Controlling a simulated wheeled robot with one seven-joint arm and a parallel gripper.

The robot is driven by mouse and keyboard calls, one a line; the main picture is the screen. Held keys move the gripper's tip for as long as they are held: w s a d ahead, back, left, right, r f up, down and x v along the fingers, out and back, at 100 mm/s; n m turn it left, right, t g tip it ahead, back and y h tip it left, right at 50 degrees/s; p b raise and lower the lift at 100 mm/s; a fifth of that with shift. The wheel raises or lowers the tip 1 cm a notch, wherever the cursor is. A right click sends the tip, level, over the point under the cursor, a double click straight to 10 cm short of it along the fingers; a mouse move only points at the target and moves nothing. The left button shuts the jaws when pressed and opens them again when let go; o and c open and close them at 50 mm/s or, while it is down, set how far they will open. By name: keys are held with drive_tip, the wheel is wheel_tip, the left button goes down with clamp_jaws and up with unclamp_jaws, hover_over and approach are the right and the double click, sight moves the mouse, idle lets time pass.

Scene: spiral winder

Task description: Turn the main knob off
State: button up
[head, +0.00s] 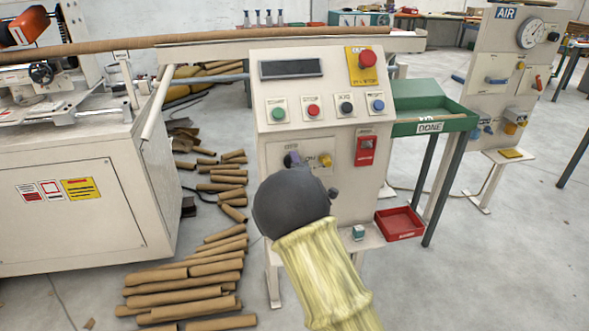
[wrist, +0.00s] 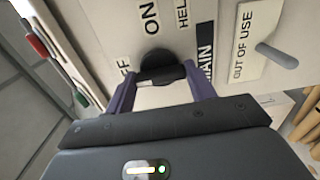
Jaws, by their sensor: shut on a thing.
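The main knob (wrist: 160,66) is a round black knob on the pale panel, in the upper middle of the wrist view. A pale piece or bar shows at its lower edge between my fingers. ON, partly hidden OFF and MAIN labels surround it. My gripper (wrist: 162,78) has its two purple fingers on either side of the knob, shut on it. In the head view, a purple finger of my gripper (head: 292,159) shows at the lower left of the control panel (head: 262,92). My dark wrist and yellow-sleeved arm hide most of that spot, and the knob is not clear there.
A yellow knob (head: 326,160) sits close right of my gripper, with a red switch (head: 366,149) beyond. Above are several push buttons and a red emergency stop (head: 367,58). In the wrist view, a grey lever (wrist: 278,57) stands by an OUT OF USE label.

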drive_tip(key=shift+a, duration=0.1)
drive_tip(key=o, duration=1)
drive_tip(key=p+v, duration=0.1)
drive_tip(key=v, duration=1.6)
drive_tip(key=shift+s+p, duration=0.25)
drive_tip(key=shift+p, duration=0.1)
drive_tip(key=shift+d, duration=0.2)
